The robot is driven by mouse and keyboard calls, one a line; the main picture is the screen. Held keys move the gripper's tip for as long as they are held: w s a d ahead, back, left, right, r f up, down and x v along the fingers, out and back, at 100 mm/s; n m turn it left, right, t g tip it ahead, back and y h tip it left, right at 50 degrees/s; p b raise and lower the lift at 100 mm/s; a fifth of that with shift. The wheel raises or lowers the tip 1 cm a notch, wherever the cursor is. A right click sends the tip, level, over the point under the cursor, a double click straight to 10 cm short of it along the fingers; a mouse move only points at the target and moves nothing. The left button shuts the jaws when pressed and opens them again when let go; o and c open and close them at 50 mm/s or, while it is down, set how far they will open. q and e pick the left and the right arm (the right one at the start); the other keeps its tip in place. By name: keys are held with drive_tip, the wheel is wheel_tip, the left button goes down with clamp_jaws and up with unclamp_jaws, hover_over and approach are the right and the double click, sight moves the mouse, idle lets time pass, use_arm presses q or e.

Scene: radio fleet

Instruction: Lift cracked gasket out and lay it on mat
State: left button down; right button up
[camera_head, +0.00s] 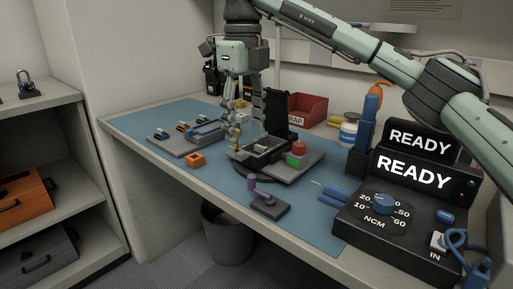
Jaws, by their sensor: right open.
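My right gripper (240,139) hangs down from above with its fingers apart. Its tips are at the left part of an open dark radio housing (262,154) on a grey fixture. I cannot tell whether they touch it. The cracked gasket cannot be made out; it is too small or hidden by the housing and fingers. My left gripper is not in view.
An orange block (195,160) and a tool tray (187,136) lie left of the fixture. A purple-handled tool (264,193) stands in front. A red scrap bin (307,109) is behind. A black READY unit (400,222) fills the right.

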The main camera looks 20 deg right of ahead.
sight(244, 155)
drive_tip(key=f, duration=0.5)
drive_tip(key=shift+w, duration=0.4)
drive_tip(key=c, duration=0.8)
